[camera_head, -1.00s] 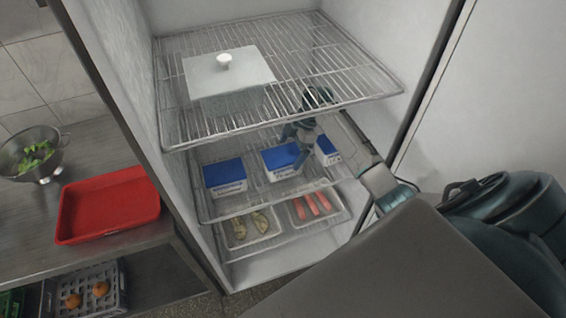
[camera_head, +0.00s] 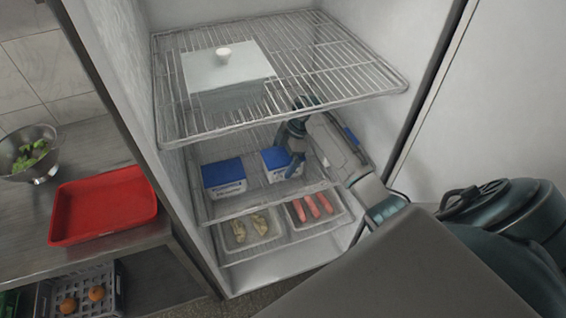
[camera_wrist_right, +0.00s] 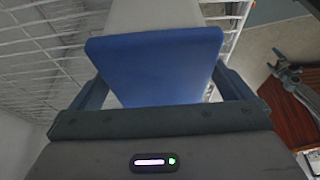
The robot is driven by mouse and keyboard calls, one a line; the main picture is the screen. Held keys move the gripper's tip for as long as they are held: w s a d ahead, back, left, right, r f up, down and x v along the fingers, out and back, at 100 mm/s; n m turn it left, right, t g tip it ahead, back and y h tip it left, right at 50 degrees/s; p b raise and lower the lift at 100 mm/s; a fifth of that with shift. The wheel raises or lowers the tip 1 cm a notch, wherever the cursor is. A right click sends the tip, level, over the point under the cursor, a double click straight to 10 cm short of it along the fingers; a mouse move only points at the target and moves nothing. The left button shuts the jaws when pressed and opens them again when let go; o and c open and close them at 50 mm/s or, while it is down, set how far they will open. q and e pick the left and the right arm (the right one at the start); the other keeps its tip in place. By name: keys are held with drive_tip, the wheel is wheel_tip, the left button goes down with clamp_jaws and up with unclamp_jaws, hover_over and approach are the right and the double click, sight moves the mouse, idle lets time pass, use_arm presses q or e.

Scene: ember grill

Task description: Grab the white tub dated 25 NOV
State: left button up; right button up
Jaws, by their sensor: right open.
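Two white tubs with blue lids, a left one (camera_head: 224,174) and one right of it (camera_head: 275,159), stand on the middle wire shelf in the head view. Their printed labels are too small to read a date. My right gripper (camera_head: 294,140) is at the right-hand visible tub and partly covers it. In the right wrist view, a blue lid (camera_wrist_right: 155,62) with a pale tub body fills the space between the open fingers. Gaps show beside it. The third tub is largely hidden behind my arm. A blurred teal shape, perhaps my left gripper (camera_wrist_right: 288,78), shows at the right there.
A top wire shelf (camera_head: 330,65) holding a lidded container (camera_head: 225,72) is just above my right gripper. Food trays, one with pink pieces (camera_head: 313,209), lie below. A red tray (camera_head: 102,205) and a colander (camera_head: 28,152) stand on the counter at left.

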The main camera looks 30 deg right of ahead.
drive_tip(key=shift+f, duration=0.1)
drive_tip(key=c, duration=1.3)
drive_tip(key=shift+c, duration=0.4)
